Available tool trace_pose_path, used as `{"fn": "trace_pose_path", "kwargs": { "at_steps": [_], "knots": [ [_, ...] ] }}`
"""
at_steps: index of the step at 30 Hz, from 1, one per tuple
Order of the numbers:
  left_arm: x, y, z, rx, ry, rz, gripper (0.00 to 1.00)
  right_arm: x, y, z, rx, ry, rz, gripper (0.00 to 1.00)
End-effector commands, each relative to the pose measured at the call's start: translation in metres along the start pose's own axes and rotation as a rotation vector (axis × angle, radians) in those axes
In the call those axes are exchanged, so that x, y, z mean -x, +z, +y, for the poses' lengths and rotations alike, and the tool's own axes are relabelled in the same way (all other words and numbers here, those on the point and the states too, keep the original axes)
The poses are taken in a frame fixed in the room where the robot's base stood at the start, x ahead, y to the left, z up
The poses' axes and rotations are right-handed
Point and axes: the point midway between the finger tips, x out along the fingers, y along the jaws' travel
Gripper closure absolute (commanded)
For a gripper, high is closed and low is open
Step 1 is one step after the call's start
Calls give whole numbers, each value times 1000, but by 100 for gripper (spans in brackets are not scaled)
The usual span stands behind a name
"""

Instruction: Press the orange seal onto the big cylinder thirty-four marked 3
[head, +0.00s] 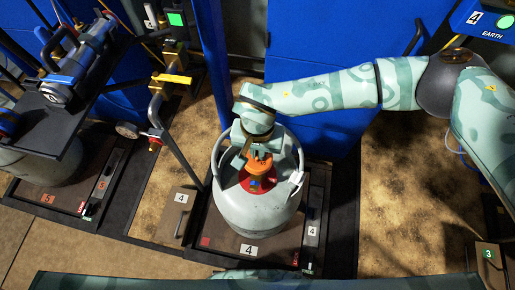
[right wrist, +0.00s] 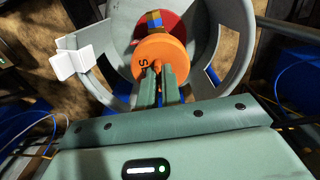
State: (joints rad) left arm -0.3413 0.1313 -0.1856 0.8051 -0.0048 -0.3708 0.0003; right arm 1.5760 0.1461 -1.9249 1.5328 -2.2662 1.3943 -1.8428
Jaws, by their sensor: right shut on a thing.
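My right gripper (head: 258,150) is shut on the orange seal (head: 260,166), a round cap with a small stem. The right wrist view shows the fingers (right wrist: 159,88) gripping the stem of the orange seal (right wrist: 172,50). The seal is over the top of a big grey cylinder (head: 245,215), overlapping its red collar (head: 243,183) and a blue-and-yellow part (head: 255,186). I cannot tell whether it touches the valve. This cylinder stands upright on a scale; the labels here read 4. A green 3 label (head: 489,253) shows at the lower right. My left gripper is not in view.
The cylinder's grey guard ring (right wrist: 237,50) surrounds the seal closely. A second scale with a 5 label (head: 48,198) and a grey cylinder (head: 40,165) is at left, under a dark shelf (head: 60,130). Blue cabinets (head: 315,120) stand behind. Brown floor (head: 400,225) is clear at right.

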Motion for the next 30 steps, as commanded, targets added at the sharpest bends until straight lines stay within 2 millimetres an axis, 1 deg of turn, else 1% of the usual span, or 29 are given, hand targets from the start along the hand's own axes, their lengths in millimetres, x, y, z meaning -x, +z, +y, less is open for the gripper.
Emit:
{"fn": "trace_pose_path", "kwargs": {
  "at_steps": [5,17,24,30],
  "knots": [
    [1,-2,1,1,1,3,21,0,0,0,1,0,1,100],
    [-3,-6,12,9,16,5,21,-10,0,0,0,0,0,100],
    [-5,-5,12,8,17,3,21,-16,0,0,-1,0,0,100],
    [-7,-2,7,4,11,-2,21,-21,0,0,-1,0,0,100]
  ]
}}
